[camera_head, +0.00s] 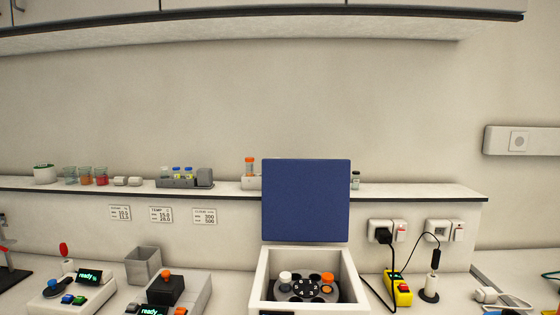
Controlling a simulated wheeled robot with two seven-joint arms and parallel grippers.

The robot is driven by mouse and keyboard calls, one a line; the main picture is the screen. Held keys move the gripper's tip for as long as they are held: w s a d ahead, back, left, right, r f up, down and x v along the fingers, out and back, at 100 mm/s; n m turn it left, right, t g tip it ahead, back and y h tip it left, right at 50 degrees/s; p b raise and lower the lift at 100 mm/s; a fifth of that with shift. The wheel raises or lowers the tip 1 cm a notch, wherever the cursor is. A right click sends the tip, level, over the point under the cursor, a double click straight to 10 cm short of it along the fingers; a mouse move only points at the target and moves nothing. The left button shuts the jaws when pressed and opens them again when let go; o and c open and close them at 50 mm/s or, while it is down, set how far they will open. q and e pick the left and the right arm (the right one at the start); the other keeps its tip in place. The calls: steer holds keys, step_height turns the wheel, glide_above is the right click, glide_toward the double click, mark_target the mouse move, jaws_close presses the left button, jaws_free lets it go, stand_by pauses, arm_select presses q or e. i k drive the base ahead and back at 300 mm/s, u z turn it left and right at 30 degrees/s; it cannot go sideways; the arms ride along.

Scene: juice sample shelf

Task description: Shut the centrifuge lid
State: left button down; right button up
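The centrifuge (259,293) is a white box standing on the bench at the bottom middle of the head view. Its blue lid (306,201) stands upright at the back, fully open. Inside is a dark rotor (305,288) with numbered positions. A white-capped tube (285,278) sits at its left and an orange-capped tube (327,279) at its right. The front of the centrifuge is cut off by the picture's lower edge. Neither of my grippers is in view.
Devices with lit displays (89,276) and a grey open bin (143,266) stand to the left. A yellow device (398,289) with a black cable is close on the right. A shelf (418,193) with small vessels runs behind the lid.

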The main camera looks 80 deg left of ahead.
mark_target(303, 201)
steer(key=u, duration=0.75)
steer(key=i, duration=0.7)
steer(key=u, duration=0.7)
